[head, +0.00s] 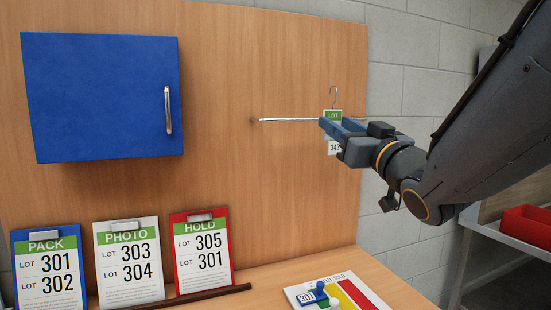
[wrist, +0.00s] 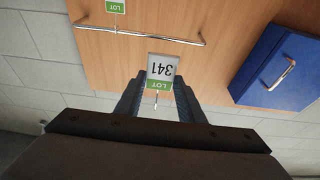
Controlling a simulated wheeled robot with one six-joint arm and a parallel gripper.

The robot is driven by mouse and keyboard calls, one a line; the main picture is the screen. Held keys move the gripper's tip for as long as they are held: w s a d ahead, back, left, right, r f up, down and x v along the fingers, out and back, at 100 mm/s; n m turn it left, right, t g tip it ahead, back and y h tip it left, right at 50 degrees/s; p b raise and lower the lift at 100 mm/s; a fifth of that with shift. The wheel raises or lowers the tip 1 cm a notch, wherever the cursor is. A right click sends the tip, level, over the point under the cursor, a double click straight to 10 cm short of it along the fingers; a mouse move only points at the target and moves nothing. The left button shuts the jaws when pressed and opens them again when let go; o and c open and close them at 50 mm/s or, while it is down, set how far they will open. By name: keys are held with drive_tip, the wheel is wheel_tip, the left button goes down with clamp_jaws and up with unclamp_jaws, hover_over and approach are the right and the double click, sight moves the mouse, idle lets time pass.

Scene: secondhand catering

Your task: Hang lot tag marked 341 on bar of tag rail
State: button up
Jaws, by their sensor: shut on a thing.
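The lot tag 341 (wrist: 162,69) is white with a green LOT band and appears upside down in the wrist view. My gripper (wrist: 159,84) is shut on it. In the head view my gripper (head: 338,131) holds it with its wire hook (head: 333,94) upright above the jaws. The tag rail's bar (head: 288,120) is a thin metal rod on the wooden panel; my gripper hides its right part. The bar (wrist: 160,37) shows whole in the wrist view, apart from the held tag. Another LOT tag (wrist: 115,7) hangs on it, its number out of frame.
A blue cabinet (head: 100,98) with a metal handle is left of the bar. PACK (head: 47,268), PHOTO (head: 128,262) and HOLD (head: 201,252) boards lean below. A coloured sheet (head: 352,294) with a blue 301 piece lies on the bench. A red bin (head: 526,227) stands at right.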

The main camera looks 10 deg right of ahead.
drive_tip(key=f+b, duration=0.1)
drive_tip(key=w+f+b, duration=0.1)
drive_tip(key=f, duration=0.1)
drive_tip(key=f+b, duration=0.2)
drive_tip(key=shift+w, duration=0.25)
drive_tip(key=shift+w+a+r+p, duration=0.15)
drive_tip(key=shift+w+p, duration=0.45)
drive_tip(key=shift+p, duration=1.3)
drive_tip(key=shift+w+a+p, duration=0.1)
drive_tip(key=shift+w+p, duration=0.4)
drive_tip(key=shift+p, duration=1.65)
drive_tip(key=w+a+f+b, duration=0.2)
drive_tip(key=w+b, duration=0.1)
drive_tip(key=w, duration=1)
drive_tip(key=shift+w+a, duration=0.2)
drive_tip(key=shift+a, duration=0.1)
